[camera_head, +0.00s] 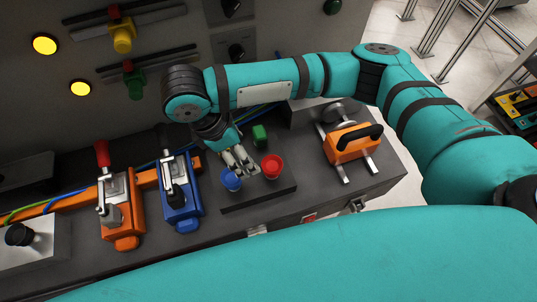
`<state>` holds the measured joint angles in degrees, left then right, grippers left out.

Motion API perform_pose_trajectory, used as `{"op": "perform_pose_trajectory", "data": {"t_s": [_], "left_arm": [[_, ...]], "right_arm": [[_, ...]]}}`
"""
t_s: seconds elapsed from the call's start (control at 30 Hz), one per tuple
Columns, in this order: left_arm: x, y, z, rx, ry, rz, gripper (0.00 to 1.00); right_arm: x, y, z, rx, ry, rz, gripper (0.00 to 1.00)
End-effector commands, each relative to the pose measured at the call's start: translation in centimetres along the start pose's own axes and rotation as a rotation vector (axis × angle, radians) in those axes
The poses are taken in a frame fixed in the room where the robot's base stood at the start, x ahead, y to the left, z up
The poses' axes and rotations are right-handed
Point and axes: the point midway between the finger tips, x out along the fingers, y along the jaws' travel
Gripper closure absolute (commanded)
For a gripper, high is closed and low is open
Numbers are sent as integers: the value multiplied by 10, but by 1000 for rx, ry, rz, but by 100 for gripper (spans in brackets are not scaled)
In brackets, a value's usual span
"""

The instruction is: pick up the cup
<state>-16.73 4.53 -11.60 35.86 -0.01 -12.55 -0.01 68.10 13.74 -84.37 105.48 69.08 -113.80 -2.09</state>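A blue cup (231,180) and a red cup (272,166) stand on a dark block (258,196) on the bench. A green piece (260,135), perhaps another cup, sits behind them on the same block. My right arm comes in from the right and bends down over the block. My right gripper (240,160) has its grey fingers just behind the blue cup and left of the red cup. Whether the fingers touch the blue cup, and how far apart they are, is not clear. My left gripper is not in view.
Left of the block stand a blue lever clamp (180,198) and an orange one (120,205) with a red handle. An orange device with a black handle (355,143) is on the right. A panel with yellow lamps (44,44) rises behind.

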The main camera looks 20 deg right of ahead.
Motion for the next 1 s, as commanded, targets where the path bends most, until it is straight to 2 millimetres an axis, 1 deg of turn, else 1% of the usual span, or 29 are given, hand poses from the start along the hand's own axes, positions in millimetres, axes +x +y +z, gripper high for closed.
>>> {"op": "perform_pose_trajectory", "data": {"t_s": [0.03,0.1,0.17,0.27,0.43,0.6,0.7,0.87,0.97,1.0], "left_arm": [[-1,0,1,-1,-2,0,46],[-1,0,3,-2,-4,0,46],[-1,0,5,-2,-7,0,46],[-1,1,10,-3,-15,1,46],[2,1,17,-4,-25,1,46],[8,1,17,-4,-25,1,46],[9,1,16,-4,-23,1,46],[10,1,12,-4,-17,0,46],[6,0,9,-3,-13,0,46],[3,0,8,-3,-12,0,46]], "right_arm": [[-3,4,9,-1,-36,6,23],[-2,6,16,-3,-67,4,23],[3,6,20,-4,-80,1,23],[20,5,21,-5,-83,-2,23],[59,5,23,-4,-79,-4,23],[94,5,25,-4,-78,-1,23],[107,6,26,-3,-78,2,23],[117,7,27,-5,-78,5,23],[123,7,27,-4,-79,3,23],[128,7,27,-3,-80,3,23]]}}
